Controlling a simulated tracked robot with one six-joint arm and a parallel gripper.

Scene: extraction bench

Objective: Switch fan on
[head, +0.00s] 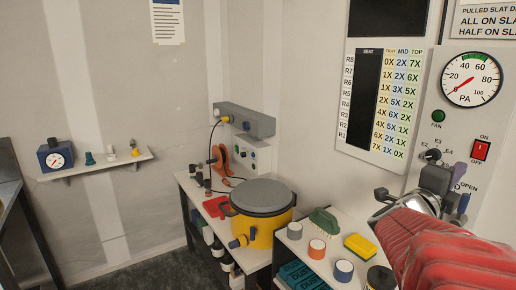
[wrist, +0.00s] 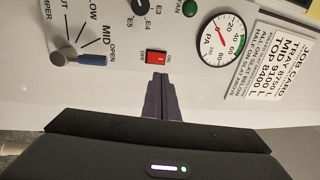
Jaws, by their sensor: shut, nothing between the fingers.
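The fan switch (head: 481,150) is a red rocker in a black frame on the pale control panel, marked ON above and OFF below. It also shows in the wrist view (wrist: 157,57), turned sideways. I cannot tell which side is pressed. My gripper (wrist: 161,76) is shut and empty, its dark purple fingers pointing at the panel just beside the switch in the picture; contact cannot be judged. In the head view my gripper (head: 459,172) is below and left of the switch. The green FAN lamp (head: 438,116) looks dark. The PA gauge (head: 471,80) needle points near 0.
A damper lever with a blue handle (wrist: 98,61) points toward OPEN, left of my fingers in the wrist view. A black selector knob (wrist: 139,7) is close to the switch. A yellow pot (head: 262,228) and shelf items stand lower left.

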